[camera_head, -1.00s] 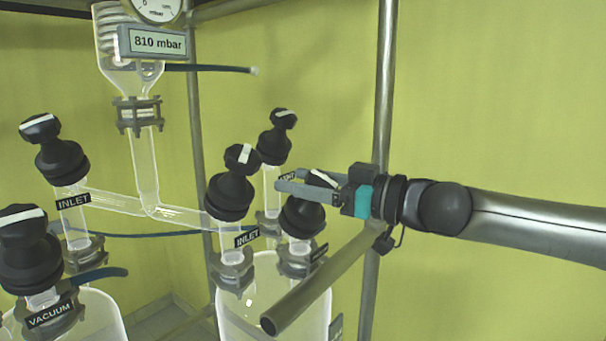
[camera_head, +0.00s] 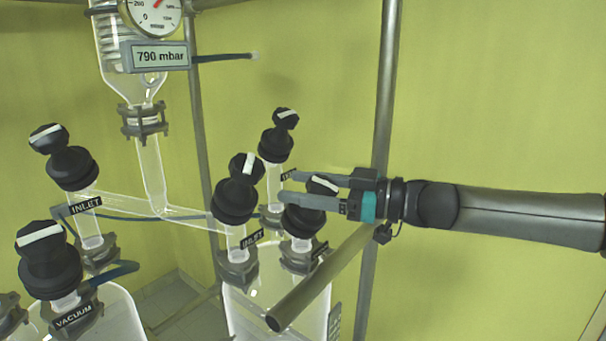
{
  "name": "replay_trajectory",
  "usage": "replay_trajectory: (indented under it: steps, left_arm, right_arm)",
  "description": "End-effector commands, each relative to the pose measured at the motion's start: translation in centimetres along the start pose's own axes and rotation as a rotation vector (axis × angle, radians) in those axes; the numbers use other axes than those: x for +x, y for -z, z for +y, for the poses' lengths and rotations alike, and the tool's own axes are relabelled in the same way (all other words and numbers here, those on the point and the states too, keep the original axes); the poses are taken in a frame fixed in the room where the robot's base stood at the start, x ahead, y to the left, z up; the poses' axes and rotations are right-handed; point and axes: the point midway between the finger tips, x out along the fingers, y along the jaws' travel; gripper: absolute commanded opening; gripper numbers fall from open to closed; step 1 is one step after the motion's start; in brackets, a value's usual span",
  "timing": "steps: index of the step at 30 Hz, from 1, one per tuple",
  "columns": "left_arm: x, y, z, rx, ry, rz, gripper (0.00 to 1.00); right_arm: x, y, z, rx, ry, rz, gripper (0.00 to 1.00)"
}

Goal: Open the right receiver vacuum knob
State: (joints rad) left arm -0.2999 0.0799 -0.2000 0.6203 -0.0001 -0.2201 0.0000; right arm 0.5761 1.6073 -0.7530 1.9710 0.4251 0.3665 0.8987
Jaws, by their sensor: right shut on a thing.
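The right receiver vacuum knob (camera_head: 323,186) is a black knob with a white bar, on the right valve above the right glass vessel (camera_head: 262,304). The label on its neck is too slanted to read. My right gripper (camera_head: 287,187) comes in level from the right. Its two grey fingers lie on either side of the knob top and are shut on it, with their tips reaching past it to the left. The white bar runs slantwise, down to the right. My left gripper is not in view.
An INLET valve (camera_head: 236,190) stands close left of the fingertips, and another valve (camera_head: 276,145) stands behind. A metal rail (camera_head: 325,280) runs below the gripper, and an upright post (camera_head: 384,90) stands behind it. The display (camera_head: 161,56) reads 790 mbar.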

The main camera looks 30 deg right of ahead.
Motion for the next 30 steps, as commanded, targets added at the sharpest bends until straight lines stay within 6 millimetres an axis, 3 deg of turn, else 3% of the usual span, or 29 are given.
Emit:
replay_trajectory:
  steps: [18, 30]
  left_arm:
    - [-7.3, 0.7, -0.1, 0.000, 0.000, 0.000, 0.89]
    - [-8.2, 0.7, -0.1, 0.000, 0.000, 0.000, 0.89]
  right_arm:
    - [0.0, 0.3, -0.7, -0.144, 0.265, 0.000, 0.06]
    - [-0.3, -0.2, -1.5, -0.299, 0.546, 0.001, 0.06]
